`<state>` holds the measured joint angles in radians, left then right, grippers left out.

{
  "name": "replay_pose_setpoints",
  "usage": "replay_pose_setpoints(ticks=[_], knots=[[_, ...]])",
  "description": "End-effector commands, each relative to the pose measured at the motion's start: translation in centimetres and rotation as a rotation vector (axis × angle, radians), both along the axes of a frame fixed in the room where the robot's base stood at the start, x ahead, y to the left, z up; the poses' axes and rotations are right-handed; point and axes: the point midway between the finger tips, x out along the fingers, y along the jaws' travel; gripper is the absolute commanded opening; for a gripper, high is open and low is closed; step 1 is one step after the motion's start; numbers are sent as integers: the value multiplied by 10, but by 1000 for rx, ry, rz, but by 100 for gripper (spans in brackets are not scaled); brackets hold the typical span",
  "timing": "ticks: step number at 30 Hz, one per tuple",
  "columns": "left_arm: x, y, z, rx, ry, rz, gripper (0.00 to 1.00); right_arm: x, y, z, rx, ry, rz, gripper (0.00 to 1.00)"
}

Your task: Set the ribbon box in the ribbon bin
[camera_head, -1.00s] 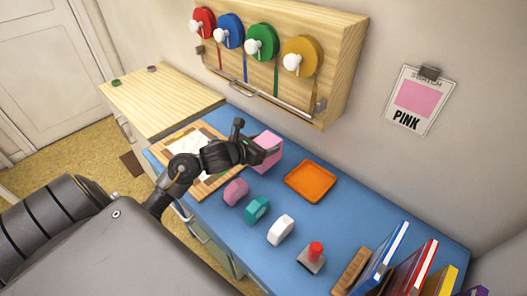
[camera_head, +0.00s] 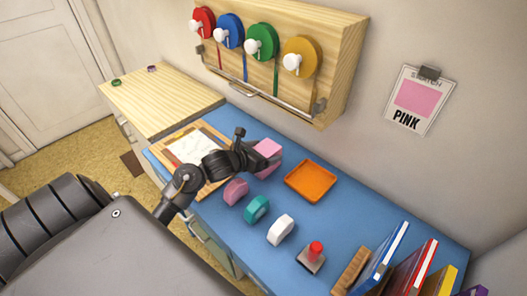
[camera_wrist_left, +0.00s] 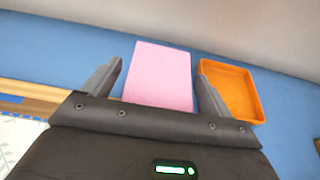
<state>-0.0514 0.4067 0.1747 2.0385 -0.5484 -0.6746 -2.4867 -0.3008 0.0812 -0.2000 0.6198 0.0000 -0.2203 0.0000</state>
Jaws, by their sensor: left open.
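A pink box (camera_head: 268,147), the likely ribbon box, stands on the blue table top near the wall. An open orange tray (camera_head: 311,180), the likely ribbon bin, lies to its right and is empty. My left gripper (camera_head: 266,159) is at the near side of the pink box and partly covers it. In the left wrist view the open fingers (camera_wrist_left: 160,72) lie on either side of the pink box (camera_wrist_left: 159,75), with small gaps showing. The orange tray (camera_wrist_left: 230,90) is just beyond the right finger. My right gripper is not in view.
Pink (camera_head: 236,191), teal (camera_head: 257,209) and white (camera_head: 281,229) blocks stand in front, with a red-handled stamp (camera_head: 314,254) to their right. Binders (camera_head: 385,258) stand at the right end. A ribbon rack (camera_head: 285,75) hangs above the back.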

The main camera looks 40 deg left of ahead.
Motion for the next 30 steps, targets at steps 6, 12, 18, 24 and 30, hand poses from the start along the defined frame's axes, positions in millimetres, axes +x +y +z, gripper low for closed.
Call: replay_pose_setpoints(ticks=[6,12,18,24,30], knots=[[-1,0,5,-1,0,0,85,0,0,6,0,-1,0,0],[-35,5,15,6,2,-2,85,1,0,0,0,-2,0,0],[-74,11,32,5,1,-2,85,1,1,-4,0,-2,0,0],[-101,14,43,2,2,-2,85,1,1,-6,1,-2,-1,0],[-110,15,48,-1,0,-2,85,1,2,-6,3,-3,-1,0]])
